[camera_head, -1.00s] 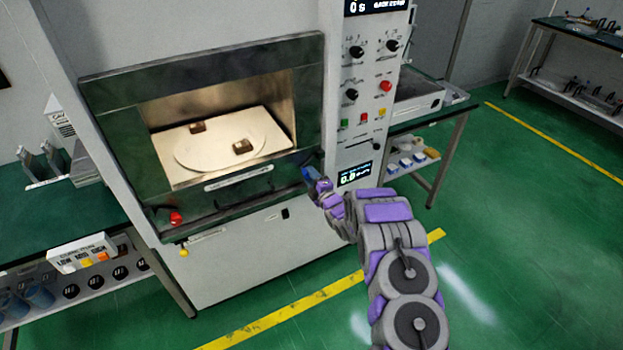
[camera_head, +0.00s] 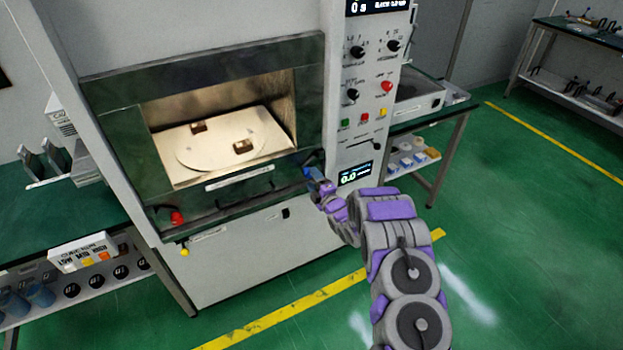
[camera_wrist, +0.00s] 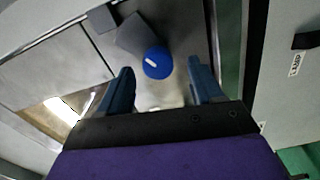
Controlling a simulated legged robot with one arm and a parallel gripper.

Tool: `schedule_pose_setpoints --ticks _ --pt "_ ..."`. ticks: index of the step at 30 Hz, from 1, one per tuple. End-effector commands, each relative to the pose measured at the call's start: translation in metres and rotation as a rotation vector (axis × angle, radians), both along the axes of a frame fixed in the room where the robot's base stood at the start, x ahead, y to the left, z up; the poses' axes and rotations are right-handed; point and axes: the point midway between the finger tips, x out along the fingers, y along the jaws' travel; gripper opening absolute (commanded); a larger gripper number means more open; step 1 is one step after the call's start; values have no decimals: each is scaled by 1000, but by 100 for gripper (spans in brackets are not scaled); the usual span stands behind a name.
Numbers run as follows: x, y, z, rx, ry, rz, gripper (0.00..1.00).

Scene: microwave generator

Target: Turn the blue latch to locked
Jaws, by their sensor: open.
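The blue latch (camera_wrist: 157,63) shows in the wrist view as a round blue knob with a short white mark, beside a grey block on a metal panel. In the head view a small blue spot (camera_head: 308,171) shows at the right end of the door's lower edge, just beyond my gripper. My gripper (camera_wrist: 162,78) is open, with one blue finger on each side below the knob. The knob is beyond the fingertips, between their lines, and I cannot tell whether they touch it. In the head view my gripper (camera_head: 318,181) is small and partly hidden by my arm.
The microwave chamber (camera_head: 220,130) holds a round plate with two small brown blocks. A red button (camera_head: 177,217) is at its lower left. The control panel (camera_head: 365,100) with knobs and buttons rises right of my gripper.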

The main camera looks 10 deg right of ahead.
Motion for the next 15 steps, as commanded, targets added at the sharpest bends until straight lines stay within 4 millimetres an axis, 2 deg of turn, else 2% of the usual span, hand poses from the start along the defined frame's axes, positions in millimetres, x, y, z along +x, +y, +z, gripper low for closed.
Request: schedule_pose_setpoints --ticks 15 --pt "-92 -31 0 -1 6 -3 66"
